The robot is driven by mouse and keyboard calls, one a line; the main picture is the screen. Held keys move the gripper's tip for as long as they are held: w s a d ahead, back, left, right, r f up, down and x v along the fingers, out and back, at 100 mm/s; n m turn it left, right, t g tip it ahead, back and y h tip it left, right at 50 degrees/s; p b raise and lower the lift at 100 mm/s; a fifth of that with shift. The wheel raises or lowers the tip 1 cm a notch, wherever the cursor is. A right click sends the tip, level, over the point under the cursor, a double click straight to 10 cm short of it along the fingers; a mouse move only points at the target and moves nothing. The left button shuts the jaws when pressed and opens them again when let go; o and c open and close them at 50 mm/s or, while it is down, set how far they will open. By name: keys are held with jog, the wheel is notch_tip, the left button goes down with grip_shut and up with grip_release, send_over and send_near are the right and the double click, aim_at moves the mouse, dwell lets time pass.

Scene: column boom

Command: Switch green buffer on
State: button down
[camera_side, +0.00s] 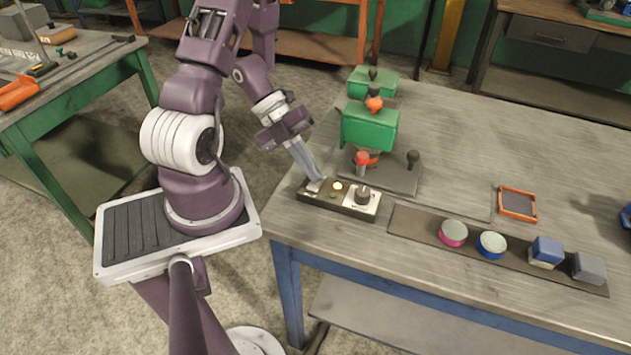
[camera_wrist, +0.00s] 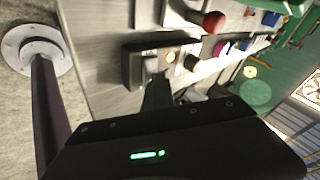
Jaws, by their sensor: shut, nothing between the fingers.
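The green buffer (camera_side: 370,127) stands at the back left of the workbench, with a red knob on its front. In front of it lies a dark control box (camera_side: 340,207) with a pale top. My gripper (camera_side: 314,183) is shut and empty, pointing down at the left end of the box, at or just above a pale switch there. I cannot tell whether it touches. The wrist view shows the box (camera_wrist: 133,70), the lit lamp (camera_wrist: 171,57) and my dark fingers (camera_wrist: 157,92) beside the switch.
A dark strip (camera_side: 400,222) right of the box holds a pink-rimmed tin (camera_side: 453,233), a blue-rimmed tin (camera_side: 491,244), a blue block (camera_side: 546,251) and a grey block (camera_side: 589,267). An orange-framed tray (camera_side: 517,204) lies behind. The bench's back right is clear.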

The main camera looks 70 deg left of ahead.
aim_at(310, 183)
jog(key=shift+d+r, duration=0.1)
jog(key=shift+s+r, duration=0.15)
jog(key=shift+r, duration=0.2)
jog(key=shift+s+d+r, duration=0.1)
jog(key=shift+d+r, duration=0.05)
jog(key=shift+r, duration=1.1)
jog(key=shift+s+d+r, duration=0.1)
jog(key=shift+d+r, duration=0.05)
jog(key=shift+r, duration=1.1)
